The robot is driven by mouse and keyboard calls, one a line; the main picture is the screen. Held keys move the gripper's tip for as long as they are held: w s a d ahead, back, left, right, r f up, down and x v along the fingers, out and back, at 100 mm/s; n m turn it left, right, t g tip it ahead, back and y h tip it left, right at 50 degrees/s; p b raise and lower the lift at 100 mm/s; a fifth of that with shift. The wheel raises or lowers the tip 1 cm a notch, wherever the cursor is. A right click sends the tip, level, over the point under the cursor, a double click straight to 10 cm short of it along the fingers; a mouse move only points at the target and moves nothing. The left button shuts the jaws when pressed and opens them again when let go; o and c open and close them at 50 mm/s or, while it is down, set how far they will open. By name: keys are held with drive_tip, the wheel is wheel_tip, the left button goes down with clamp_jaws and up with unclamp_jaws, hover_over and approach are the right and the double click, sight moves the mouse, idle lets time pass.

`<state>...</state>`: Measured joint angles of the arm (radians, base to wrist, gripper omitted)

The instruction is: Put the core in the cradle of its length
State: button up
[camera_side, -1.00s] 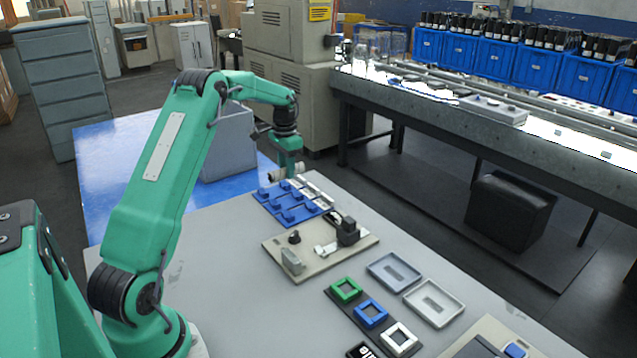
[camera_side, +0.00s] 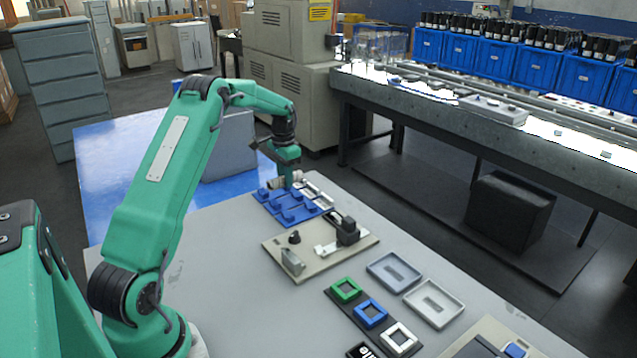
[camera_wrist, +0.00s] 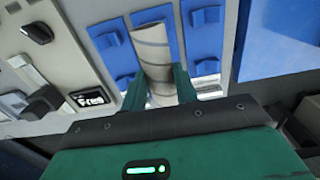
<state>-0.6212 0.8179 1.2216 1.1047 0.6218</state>
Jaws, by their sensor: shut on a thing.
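My gripper (camera_side: 287,180) is low over the far end of the blue cradle board (camera_side: 291,214). In the wrist view its two green fingers (camera_wrist: 160,84) are shut on the core (camera_wrist: 152,45), a pale beige-grey tube with thin darker lines. The core points away from the fingers, between two columns of raised blue cradle blocks; blocks show on its left (camera_wrist: 108,40) and right (camera_wrist: 206,17). In the side view only a small pale part of the core shows at the gripper. I cannot tell whether the core touches the board.
A beige fixture plate (camera_side: 318,258) with a black knob and black block stands nearer the camera. Further front are green, blue and white square frames on a dark strip (camera_side: 376,335) and two grey trays (camera_side: 393,271). Grey tabletop (camera_side: 225,275) is clear at left.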

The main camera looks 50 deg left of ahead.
drive_tip(key=shift+f, duration=2.35)
drive_tip(key=o, duration=1)
drive_tip(key=shift+r, duration=0.15)
wheel_tip(320, 180, up, 7)
drive_tip(key=shift+r, duration=0.3)
